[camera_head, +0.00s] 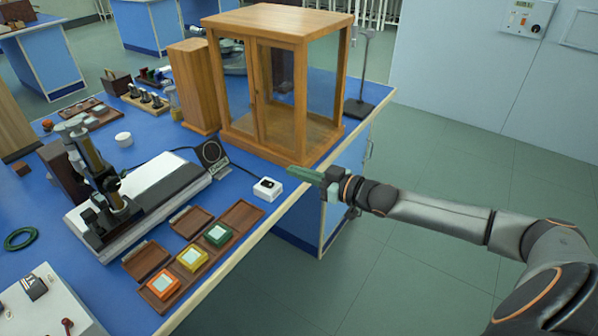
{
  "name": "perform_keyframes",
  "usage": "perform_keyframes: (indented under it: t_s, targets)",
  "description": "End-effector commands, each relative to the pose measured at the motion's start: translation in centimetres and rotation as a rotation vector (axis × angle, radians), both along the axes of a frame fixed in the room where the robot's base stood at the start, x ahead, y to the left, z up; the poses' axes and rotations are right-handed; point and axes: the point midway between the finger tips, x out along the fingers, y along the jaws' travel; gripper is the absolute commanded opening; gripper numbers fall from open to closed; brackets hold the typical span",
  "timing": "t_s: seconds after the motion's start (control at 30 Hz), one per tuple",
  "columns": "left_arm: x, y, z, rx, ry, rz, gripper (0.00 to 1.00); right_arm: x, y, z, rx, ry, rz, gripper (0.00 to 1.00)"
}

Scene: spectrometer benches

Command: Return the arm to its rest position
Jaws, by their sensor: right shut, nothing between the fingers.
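My right arm comes in from the lower right and reaches across to the bench's front edge. Its gripper (303,174) is shut and empty, pointing left. In the picture it sits just right of a small white block with a dark top (267,188) and in front of the wooden cabinet's base. I cannot tell its height above the bench. My left gripper is not in view.
The blue bench (240,235) carries a glass-sided wooden cabinet (279,80), a spectrometer-like instrument on a white base (150,185), and hinged wooden cases holding orange, yellow and green blocks (218,234). A stand (360,108) is at the right. Open floor (420,270) lies right.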

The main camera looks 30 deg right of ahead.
Motion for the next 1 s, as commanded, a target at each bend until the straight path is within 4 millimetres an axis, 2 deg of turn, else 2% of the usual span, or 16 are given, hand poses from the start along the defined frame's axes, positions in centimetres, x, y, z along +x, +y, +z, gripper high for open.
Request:
perform_keyframes:
  t_s: [0.3, 0.37, 0.47, 0.57, 0.7, 0.8, 1.0]
  targets:
    - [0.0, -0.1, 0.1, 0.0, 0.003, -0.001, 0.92, -0.1, 0.3, -0.3, 0.001, 0.005, 0.002, 0.0]
    - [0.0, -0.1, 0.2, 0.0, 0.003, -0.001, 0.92, -0.6, 1.0, -1.1, 0.003, 0.019, 0.006, 0.0]
    - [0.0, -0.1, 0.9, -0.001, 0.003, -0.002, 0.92, -2.2, 3.7, -3.8, 0.006, 0.066, 0.019, 0.0]
    - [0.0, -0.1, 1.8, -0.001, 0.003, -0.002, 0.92, -5.2, 7.5, -7.6, 0.006, 0.135, 0.025, 0.0]
    - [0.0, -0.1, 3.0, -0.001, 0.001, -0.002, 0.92, -10.6, 12.1, -12.2, -0.008, 0.245, 0.003, 0.0]
    - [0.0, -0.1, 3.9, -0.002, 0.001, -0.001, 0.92, -14.8, 14.4, -14.7, -0.029, 0.333, -0.034, 0.0]
    - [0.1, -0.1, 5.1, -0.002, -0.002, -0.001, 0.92, -22.4, 16.2, -18.0, -0.088, 0.506, -0.123, 0.0]
